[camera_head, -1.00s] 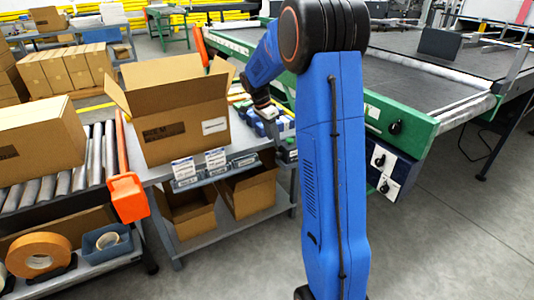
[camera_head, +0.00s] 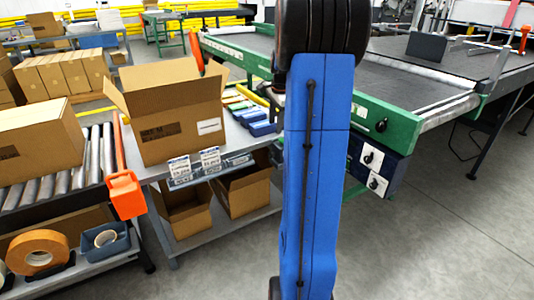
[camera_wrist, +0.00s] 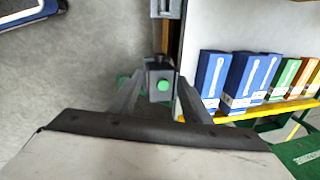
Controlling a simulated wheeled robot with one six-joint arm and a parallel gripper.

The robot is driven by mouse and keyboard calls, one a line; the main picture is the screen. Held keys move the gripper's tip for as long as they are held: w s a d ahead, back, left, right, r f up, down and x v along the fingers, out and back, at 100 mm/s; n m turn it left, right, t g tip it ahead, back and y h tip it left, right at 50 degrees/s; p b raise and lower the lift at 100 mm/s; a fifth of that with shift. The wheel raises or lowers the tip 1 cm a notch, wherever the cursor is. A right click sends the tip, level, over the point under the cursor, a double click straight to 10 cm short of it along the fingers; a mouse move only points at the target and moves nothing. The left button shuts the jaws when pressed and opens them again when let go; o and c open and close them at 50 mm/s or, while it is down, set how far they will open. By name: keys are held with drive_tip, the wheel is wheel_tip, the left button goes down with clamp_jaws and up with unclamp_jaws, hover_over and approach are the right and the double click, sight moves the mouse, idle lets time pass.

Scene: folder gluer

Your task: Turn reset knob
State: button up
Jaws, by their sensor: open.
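In the head view a black knob (camera_head: 381,125) sits on the conveyor's green side rail. Below it, a dark blue box carries two more black knobs on white plates, an upper knob (camera_head: 368,158) and a lower knob (camera_head: 374,183). No label is readable, so I cannot tell which is the reset knob. In the wrist view my gripper (camera_wrist: 159,92) is open, its fingers spread. Between the fingers shows a small grey box with a green button (camera_wrist: 163,85); I cannot tell its distance. No knob is clear there. My blue arm hides the gripper in the head view.
A grey table (camera_head: 243,152) with an open carton (camera_head: 175,125) stands left of my arm. A green-framed conveyor (camera_head: 435,72) lies to the right. Blue cartons (camera_wrist: 240,78) stand beside a yellow edge in the wrist view. Floor at the front right is clear.

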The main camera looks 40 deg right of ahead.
sight(272, 154)
drive_tip(key=x, duration=1.6)
drive_tip(key=shift+f, duration=0.35)
